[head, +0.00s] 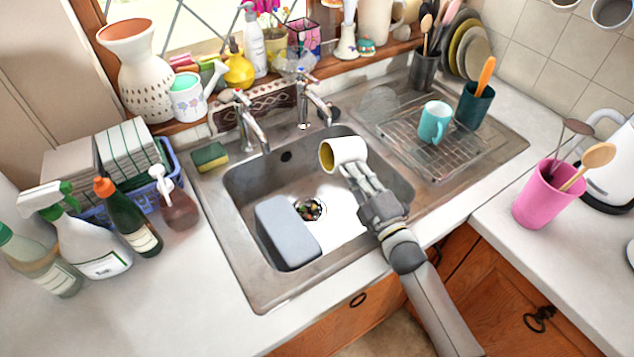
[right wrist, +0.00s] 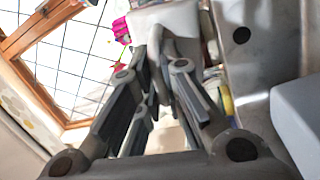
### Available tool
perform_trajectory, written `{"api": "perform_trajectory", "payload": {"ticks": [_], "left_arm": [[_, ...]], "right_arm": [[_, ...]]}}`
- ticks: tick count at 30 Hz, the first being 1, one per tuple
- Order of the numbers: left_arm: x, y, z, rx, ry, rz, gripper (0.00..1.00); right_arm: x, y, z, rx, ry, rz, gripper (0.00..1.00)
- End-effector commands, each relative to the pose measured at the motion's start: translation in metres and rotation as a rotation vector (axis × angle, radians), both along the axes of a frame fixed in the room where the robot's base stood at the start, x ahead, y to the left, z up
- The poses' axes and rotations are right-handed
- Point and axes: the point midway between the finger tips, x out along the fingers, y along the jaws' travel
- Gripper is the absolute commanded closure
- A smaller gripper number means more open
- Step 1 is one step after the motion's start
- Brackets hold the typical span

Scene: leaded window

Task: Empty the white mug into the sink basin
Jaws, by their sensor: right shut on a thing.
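The white mug (head: 350,150) with a yellow inside is in the head view, above the back right part of the sink basin (head: 252,180). It is tipped onto its side with its mouth facing left. My right gripper (head: 356,172) comes in from the lower right and is shut on the mug. The basin has a drain with coloured scraps (head: 311,208) and a bright white patch around it; I cannot tell whether this is liquid or glare. The mug's contents are not clearly visible. In the right wrist view my fingers (right wrist: 165,50) reach up to a pale surface. My left gripper is out of view.
A grey-blue tub (head: 286,232) sits in the basin's left part. Two taps (head: 252,122) stand behind it. A turquoise mug (head: 434,122) is on the right drainer. Bottles (head: 100,245) crowd the left counter, and a pink pot (head: 543,197) stands at right.

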Motion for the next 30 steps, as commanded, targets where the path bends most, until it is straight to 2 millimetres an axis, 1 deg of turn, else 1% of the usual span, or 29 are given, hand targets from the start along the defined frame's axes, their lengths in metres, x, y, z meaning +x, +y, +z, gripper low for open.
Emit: {"api": "perform_trajectory", "payload": {"ticks": [1, 3, 10, 17, 18, 20, 22, 24, 25, 28, 29, 30], "left_arm": [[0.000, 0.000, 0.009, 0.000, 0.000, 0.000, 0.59], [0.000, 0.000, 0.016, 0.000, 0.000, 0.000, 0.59], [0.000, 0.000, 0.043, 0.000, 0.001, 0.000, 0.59], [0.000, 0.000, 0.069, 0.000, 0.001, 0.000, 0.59], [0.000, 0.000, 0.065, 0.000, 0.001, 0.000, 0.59], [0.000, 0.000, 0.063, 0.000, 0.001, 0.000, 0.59], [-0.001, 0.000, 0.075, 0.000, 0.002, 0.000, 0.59], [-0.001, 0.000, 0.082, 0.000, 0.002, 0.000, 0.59], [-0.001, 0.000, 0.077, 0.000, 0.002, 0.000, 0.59], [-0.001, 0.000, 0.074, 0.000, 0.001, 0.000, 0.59], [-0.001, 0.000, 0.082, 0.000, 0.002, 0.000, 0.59], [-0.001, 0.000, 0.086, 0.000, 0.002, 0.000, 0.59]], "right_arm": [[0.004, -0.006, 0.011, 0.039, 0.014, -0.001, 1.00], [0.007, -0.012, 0.016, 0.108, 0.049, -0.001, 1.00], [0.007, -0.012, 0.039, 0.237, 0.115, 0.001, 1.00], [0.008, -0.012, 0.050, 0.496, 0.251, 0.003, 1.00], [0.008, -0.013, 0.042, 0.543, 0.279, 0.002, 1.00], [0.009, -0.015, 0.035, 0.622, 0.318, 0.003, 1.00], [0.013, -0.022, 0.045, 0.698, 0.357, 0.003, 1.00], [0.017, -0.028, 0.049, 0.774, 0.395, 0.004, 1.00], [0.017, -0.030, 0.041, 0.806, 0.414, 0.003, 1.00], [0.022, -0.038, 0.032, 0.910, 0.470, 0.005, 1.00], [0.023, -0.039, 0.040, 0.941, 0.484, 0.006, 1.00], [0.024, -0.042, 0.043, 0.979, 0.503, 0.007, 1.00]]}}
